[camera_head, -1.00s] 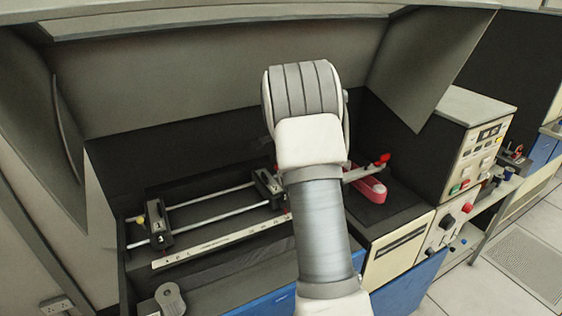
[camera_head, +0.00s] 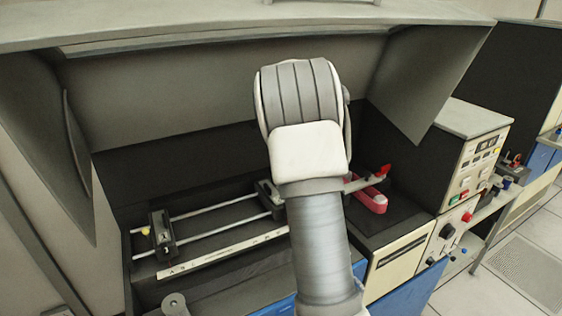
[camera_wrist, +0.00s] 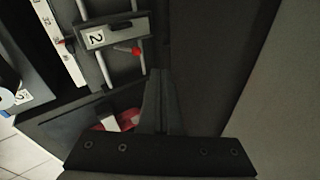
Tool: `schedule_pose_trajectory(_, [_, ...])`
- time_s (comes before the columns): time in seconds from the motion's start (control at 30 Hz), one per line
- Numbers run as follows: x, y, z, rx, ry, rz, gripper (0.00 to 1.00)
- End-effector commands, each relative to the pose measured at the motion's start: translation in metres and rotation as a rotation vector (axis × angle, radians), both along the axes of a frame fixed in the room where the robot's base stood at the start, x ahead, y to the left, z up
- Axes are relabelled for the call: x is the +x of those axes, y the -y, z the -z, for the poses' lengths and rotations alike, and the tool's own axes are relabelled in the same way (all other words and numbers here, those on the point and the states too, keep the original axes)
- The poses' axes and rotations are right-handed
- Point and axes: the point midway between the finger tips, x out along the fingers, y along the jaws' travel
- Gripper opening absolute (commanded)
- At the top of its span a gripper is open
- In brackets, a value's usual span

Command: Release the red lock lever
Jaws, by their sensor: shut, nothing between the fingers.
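In the head view a lever with a red tip (camera_head: 383,170) sticks up at the right end of the machine bed, above a rounded pinkish-red part (camera_head: 372,200). My arm hides the lever's left end. In the wrist view a small red knob (camera_wrist: 136,51) sits beside a dark carriage marked 2 (camera_wrist: 100,38). A red and white part (camera_wrist: 112,123) lies lower, left of the fingers. I cannot tell which red piece is the lock lever. My gripper (camera_wrist: 160,78) is shut and empty; no contact with either red piece shows. The arm hides it in the head view.
Two dark carriages, the left one (camera_head: 160,234) with a yellow knob, ride on metal rods behind a white scale (camera_head: 215,257). A control box (camera_head: 470,150) stands right of the bed. A grey sloping hood (camera_head: 200,90) rises behind and overhangs the bed.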

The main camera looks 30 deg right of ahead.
Motion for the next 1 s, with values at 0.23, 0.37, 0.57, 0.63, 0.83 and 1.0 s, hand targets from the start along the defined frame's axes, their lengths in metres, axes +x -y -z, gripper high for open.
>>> schedule_pose_trajectory(0.23, [0.008, -0.005, -0.035, 0.0, 0.001, -0.002, 0.0])
schedule_pose_trajectory(0.37, [0.009, -0.005, -0.041, 0.001, 0.0, 0.0, 0.0])
schedule_pose_trajectory(0.57, [0.009, -0.006, -0.042, 0.001, 0.0, 0.0, 0.0])
schedule_pose_trajectory(0.63, [0.009, -0.005, -0.041, 0.001, 0.0, 0.0, 0.0])
schedule_pose_trajectory(0.83, [0.009, -0.005, -0.041, 0.001, 0.0, 0.0, 0.0])
schedule_pose_trajectory(1.0, [0.009, -0.005, -0.041, 0.001, 0.0, 0.0, 0.0])
